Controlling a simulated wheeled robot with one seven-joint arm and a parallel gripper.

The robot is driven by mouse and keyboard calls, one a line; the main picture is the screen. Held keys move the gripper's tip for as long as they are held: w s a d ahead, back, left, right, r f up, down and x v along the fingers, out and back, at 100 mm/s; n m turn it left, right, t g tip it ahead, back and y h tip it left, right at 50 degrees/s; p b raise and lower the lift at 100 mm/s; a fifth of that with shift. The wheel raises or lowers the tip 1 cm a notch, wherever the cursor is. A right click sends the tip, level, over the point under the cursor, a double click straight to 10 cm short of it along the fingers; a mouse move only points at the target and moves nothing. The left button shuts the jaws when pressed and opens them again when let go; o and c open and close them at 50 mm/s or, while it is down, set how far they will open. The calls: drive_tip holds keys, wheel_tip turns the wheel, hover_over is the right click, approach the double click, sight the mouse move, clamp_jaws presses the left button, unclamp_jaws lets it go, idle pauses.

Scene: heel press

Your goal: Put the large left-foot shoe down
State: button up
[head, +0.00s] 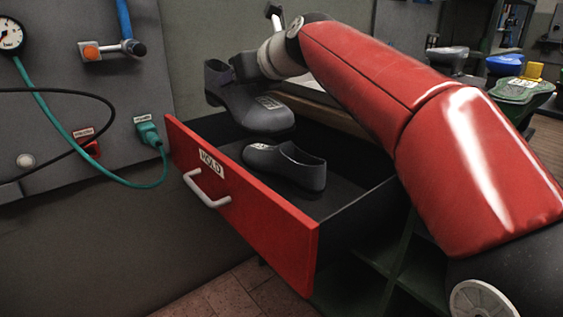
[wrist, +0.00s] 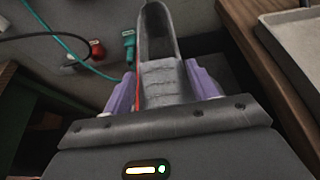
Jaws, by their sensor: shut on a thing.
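A dark grey shoe (head: 252,106) hangs in my gripper (head: 240,70) above the far part of the open drawer (head: 245,205). In the wrist view the held shoe (wrist: 158,75) sits between the two purple fingers of my gripper (wrist: 163,90), with its opening pointing away from me. A second dark grey shoe (head: 285,165) lies on the drawer floor, below and right of the held one. I cannot tell from the frames which shoe is the large left one. My gripper is shut on the upper shoe.
The drawer's red front carries a label reading HOLD (head: 211,163) and a grey handle (head: 207,188). A teal hose (head: 95,170) and plugs hang on the panel at left. A wooden edge and a pale tray (wrist: 295,40) stand at right in the wrist view.

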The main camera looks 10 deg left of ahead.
drive_tip(key=f+b, duration=0.3)
drive_tip(key=f, duration=0.3)
drive_tip(key=f+b, duration=0.3)
drive_tip(key=f, duration=0.4)
drive_tip(key=f+b, duration=0.3)
drive_tip(key=f, duration=0.4)
drive_tip(key=shift+w, duration=0.3)
drive_tip(key=o, duration=1.5)
drive_tip(key=shift+c, duration=0.2)
drive_tip(key=shift+r, duration=0.1)
drive_tip(key=v, duration=1.2)
